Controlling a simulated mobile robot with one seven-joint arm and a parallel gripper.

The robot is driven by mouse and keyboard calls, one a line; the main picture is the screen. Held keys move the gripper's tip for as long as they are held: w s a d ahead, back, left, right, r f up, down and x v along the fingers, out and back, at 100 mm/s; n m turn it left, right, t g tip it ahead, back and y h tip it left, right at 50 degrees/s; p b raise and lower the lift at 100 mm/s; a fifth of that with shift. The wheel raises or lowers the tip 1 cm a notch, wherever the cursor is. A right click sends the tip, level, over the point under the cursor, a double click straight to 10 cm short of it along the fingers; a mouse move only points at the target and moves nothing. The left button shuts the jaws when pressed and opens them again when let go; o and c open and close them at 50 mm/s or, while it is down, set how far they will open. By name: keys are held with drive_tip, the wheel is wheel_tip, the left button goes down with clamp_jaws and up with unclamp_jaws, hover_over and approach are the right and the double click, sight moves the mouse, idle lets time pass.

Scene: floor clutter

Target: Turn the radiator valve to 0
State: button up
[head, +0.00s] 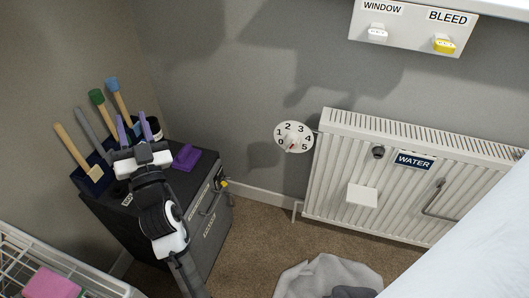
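The radiator valve is a round white dial (293,137) at the left end of the white radiator, with the numbers 0 to 5 around its face. A small red mark shows on the lower middle of the dial; I cannot tell exactly which number it points to. My gripper (134,126) is well to the left of the dial, above the dark cabinet. Its two purple fingers point up in the picture and stand apart, with nothing seen between them.
The white radiator (340,170) carries a WATER label (414,161). The dark cabinet (200,215) holds long-handled tools and a purple object (186,157). A grey cloth (325,277) lies on the carpet. A white wire basket (80,282) stands lower left. A WINDOW/BLEED panel (408,27) is above.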

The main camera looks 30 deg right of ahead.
drive_tip(key=s+d+f+m+g+h, duration=0.3)
drive_tip(key=d+f+m+g+h, duration=0.3)
drive_tip(key=d+f, duration=0.85)
drive_tip(key=m+g+h+b, duration=0.2)
drive_tip(key=m+g+h, duration=0.2)
drive_tip(key=g+h, duration=0.15)
approach(290, 148)
drive_tip(key=shift+g+y, duration=0.25)
drive_tip(key=shift+g, duration=0.1)
drive_tip(key=x, duration=0.2)
drive_tip(key=p+x, duration=0.1)
drive_tip(key=x, duration=0.2)
drive_tip(key=p+x, duration=0.1)
drive_tip(key=x, duration=0.2)
drive_tip(key=shift+w+d+r, duration=0.15)
drive_tip(key=shift+w+r, duration=0.05)
drive_tip(key=shift+r, duration=0.15)
clamp_jaws()
